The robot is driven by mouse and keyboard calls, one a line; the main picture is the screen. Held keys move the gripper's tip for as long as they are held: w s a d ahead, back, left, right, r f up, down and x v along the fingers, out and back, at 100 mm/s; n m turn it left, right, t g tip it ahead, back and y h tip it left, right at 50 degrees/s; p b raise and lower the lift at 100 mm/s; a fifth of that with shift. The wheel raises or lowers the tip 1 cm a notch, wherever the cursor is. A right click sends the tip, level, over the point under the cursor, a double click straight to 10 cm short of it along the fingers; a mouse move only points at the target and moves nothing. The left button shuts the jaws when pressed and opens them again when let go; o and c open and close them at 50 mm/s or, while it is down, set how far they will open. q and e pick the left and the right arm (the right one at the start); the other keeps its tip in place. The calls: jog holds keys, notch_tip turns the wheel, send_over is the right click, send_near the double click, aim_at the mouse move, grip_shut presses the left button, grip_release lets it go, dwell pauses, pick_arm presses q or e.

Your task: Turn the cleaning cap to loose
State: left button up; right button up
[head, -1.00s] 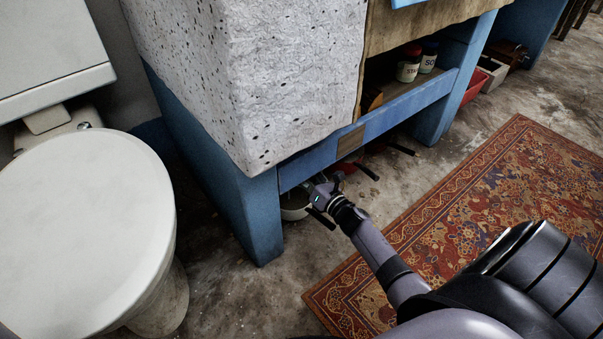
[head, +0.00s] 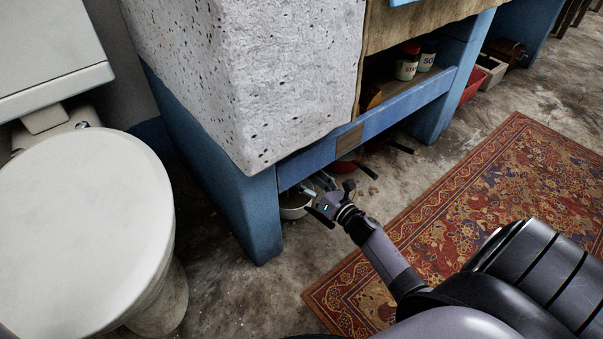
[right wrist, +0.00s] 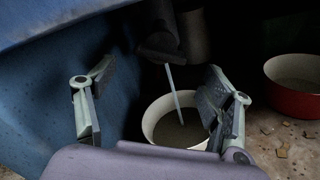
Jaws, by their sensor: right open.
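My right gripper (head: 314,190) is under the front edge of the stone trough's blue frame. In the right wrist view the gripper (right wrist: 158,108) is open, its two fingers wide apart with nothing between the pads. Ahead of it, in shadow, hangs a dark rounded fitting (right wrist: 160,50), probably the cleaning cap, with a thin pale rod (right wrist: 173,88) slanting down from it. The rod appears between the fingers, but it looks farther off; contact cannot be seen. In the head view the fitting is hidden by the trough. My left gripper is not in view.
A white-rimmed bowl (right wrist: 153,118) of dark liquid stands below the fitting; it also shows in the head view (head: 293,212). A red bowl (right wrist: 296,92) stands to the right. A blue support (right wrist: 45,100) is close on the left. A toilet (head: 85,220) stands left.

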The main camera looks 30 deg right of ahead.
jog(key=s, duration=0.8)
jog(key=shift+d, duration=0.3)
